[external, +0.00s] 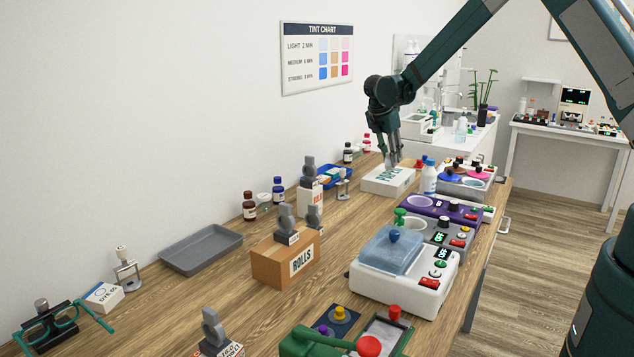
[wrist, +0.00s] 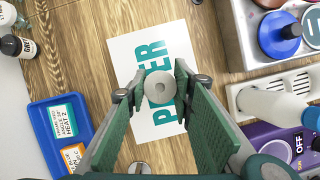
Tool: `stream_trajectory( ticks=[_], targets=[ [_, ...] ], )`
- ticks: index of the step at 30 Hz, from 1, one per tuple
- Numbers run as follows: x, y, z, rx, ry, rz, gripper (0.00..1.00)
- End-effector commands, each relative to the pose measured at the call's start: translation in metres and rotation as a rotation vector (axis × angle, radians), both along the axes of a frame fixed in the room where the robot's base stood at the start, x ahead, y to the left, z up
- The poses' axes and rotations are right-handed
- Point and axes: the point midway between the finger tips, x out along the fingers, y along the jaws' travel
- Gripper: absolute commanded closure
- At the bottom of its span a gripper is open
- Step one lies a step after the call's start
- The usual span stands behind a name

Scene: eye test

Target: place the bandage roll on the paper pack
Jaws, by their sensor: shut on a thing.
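My gripper (external: 391,160) is over the white paper pack (external: 378,185) near the far end of the bench. In the wrist view, my gripper (wrist: 160,86) is shut on the bandage roll (wrist: 159,84), a small pale disc with a hole in its middle. The roll lies over the middle of the pack (wrist: 124,56) in that view and hides part of its green PAPER lettering. The fingers mostly hide the roll in the external view. I cannot tell whether its underside touches the pack.
A blue tray (wrist: 44,138) with labelled packets lies left of the pack. A white bottle (external: 429,178) and a purple device (external: 440,209) stand to the right. A box marked ROLLS (external: 285,258) and a grey tray (external: 201,249) are nearer the camera.

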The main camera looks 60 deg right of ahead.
Motion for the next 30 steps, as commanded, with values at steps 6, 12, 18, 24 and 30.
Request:
stream_trajectory(
  ticks=[6, 12, 18, 24, 30],
  targets=[
    [0.0, 0.0, -0.018, 0.0, 0.0, 0.0, 0.84],
    [0.0, 0.0, -0.019, 0.0, 0.0, 0.0, 0.84],
    [0.0, 0.0, -0.021, 0.0, 0.0, 0.0, 0.84],
    [0.0, 0.0, -0.022, 0.0, 0.0, 0.0, 0.61],
    [0.0, 0.0, -0.022, 0.0, 0.0, 0.0, 0.61]
  ],
)
